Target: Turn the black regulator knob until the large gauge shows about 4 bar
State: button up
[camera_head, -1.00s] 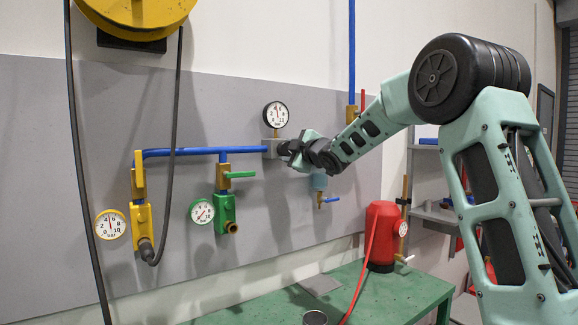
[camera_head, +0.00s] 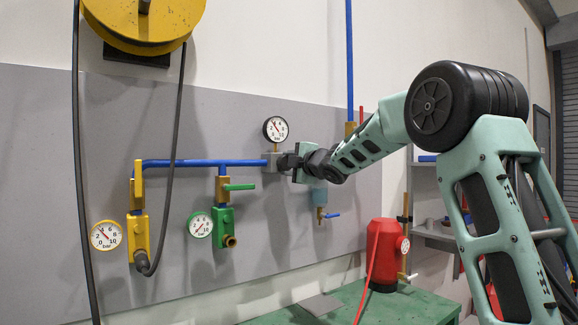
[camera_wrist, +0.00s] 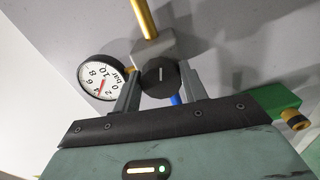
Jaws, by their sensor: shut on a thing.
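The black regulator knob (camera_wrist: 158,78), with a pale mark on its face, sits on a grey block between my two fingers in the wrist view. My gripper (camera_wrist: 160,88) is shut on it; in the head view my gripper (camera_head: 291,161) is at the regulator block, hiding most of the knob. A black-rimmed gauge (camera_head: 276,129) stands just above; its red needle points up-left, and in the wrist view the gauge (camera_wrist: 103,78) reads near 4. A yellow-rimmed gauge (camera_head: 106,235) at left has its needle up-left, around 2 to 4, too small to read exactly.
A blue pipe (camera_head: 205,162) runs left from the regulator to a green valve (camera_head: 223,218) and a yellow valve (camera_head: 138,235). A green-rimmed gauge (camera_head: 200,224) hangs between them. A red tank (camera_head: 383,255) stands on the green bench (camera_head: 350,295) below.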

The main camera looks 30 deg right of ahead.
jog(key=o, duration=1)
jog(key=shift+c, duration=0.2)
jog(key=s+b, duration=0.3)
jog(key=s, duration=1.4)
jog(key=shift+s+d, duration=0.25)
